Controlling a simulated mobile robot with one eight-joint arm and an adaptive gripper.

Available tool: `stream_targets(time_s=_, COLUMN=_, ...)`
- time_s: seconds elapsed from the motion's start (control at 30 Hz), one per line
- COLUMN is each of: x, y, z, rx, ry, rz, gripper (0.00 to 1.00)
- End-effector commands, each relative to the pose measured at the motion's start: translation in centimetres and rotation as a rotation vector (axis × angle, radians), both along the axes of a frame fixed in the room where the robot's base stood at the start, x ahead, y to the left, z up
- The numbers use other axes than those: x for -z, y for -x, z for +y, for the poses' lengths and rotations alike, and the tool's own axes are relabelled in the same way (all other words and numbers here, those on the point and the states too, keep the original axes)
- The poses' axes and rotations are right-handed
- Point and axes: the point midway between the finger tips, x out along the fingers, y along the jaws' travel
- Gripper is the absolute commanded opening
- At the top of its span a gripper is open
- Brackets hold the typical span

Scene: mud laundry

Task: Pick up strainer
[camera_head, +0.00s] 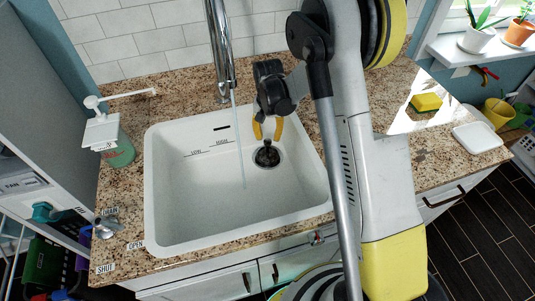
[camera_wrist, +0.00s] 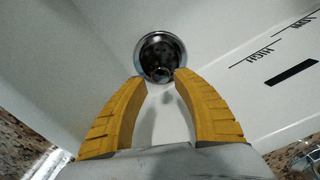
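The strainer (camera_head: 267,157) is a round, dark metal piece seated in the drain of the white sink (camera_head: 205,205). In the wrist view the strainer (camera_wrist: 160,52) lies just past my fingertips, with its shiny rim and small central knob showing. My gripper (camera_head: 267,138) points down into the sink above the strainer. In the wrist view its yellow fingers (camera_wrist: 161,78) are apart with nothing between them, and the tips overlap the near edge of the strainer in the picture. I cannot tell whether they touch it.
A chrome faucet (camera_head: 219,60) stands behind the sink, with a thin stream falling left of my gripper. The sink walls surround the drain. A green soap bottle (camera_head: 119,152) stands left. A yellow sponge (camera_head: 426,102) and white dish (camera_head: 477,137) lie right. The sink's left side is clear.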

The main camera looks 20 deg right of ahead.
Motion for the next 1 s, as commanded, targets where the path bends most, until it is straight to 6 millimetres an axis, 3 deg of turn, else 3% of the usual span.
stream_targets(time_s=0.1, x=2.3, y=0.0, z=0.0, rx=0.000, ry=0.000, rz=-0.001, gripper=0.35)
stream_targets(time_s=0.33, x=4.3, y=0.1, z=0.1, rx=-0.001, ry=0.000, rz=-0.001, gripper=0.35)
stream_targets(time_s=0.53, x=7.6, y=0.2, z=0.2, rx=-0.001, ry=0.000, rz=-0.001, gripper=0.35)
stream_targets(time_s=0.8, x=8.1, y=0.2, z=0.2, rx=-0.001, ry=-0.001, rz=0.000, gripper=0.35)
stream_targets(time_s=0.83, x=8.1, y=0.2, z=0.2, rx=-0.001, ry=-0.001, rz=0.000, gripper=0.31)
stream_targets(time_s=0.93, x=8.0, y=0.2, z=0.2, rx=-0.001, ry=-0.001, rz=0.000, gripper=0.00)
stream_targets(time_s=1.0, x=8.0, y=0.2, z=0.2, rx=-0.001, ry=-0.001, rz=0.000, gripper=0.00)
